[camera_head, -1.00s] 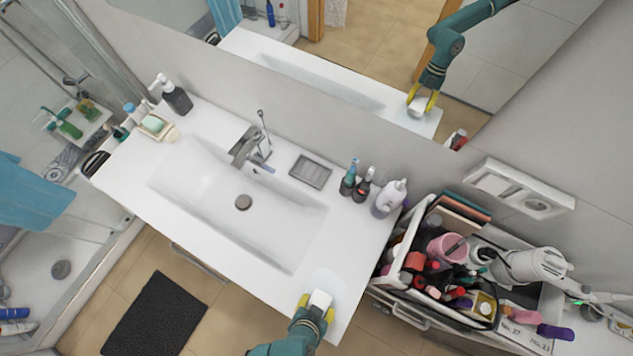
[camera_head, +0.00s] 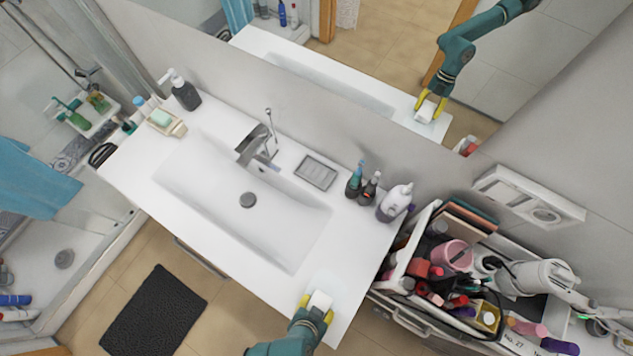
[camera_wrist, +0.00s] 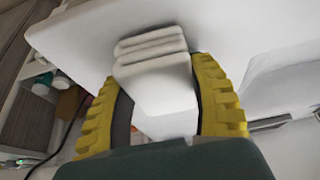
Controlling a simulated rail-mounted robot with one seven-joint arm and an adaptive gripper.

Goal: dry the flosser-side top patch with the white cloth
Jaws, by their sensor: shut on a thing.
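My gripper (camera_head: 316,309) is shut on the folded white cloth (camera_head: 320,299) at the front right corner of the white countertop (camera_head: 352,262). The wrist view shows the cloth (camera_wrist: 158,85) as a thick, layered block between the yellow fingers. The cloth is low over the counter top; I cannot tell for sure whether it touches. A faint pale patch (camera_head: 335,279) shows on the counter just beyond the cloth. Its edges are hard to make out, and the surface under the cloth is hidden.
The sink basin (camera_head: 270,225) lies left of my gripper. A crowded cart (camera_head: 455,275) stands right of the counter. The counter between the cloth and the bottles is clear.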

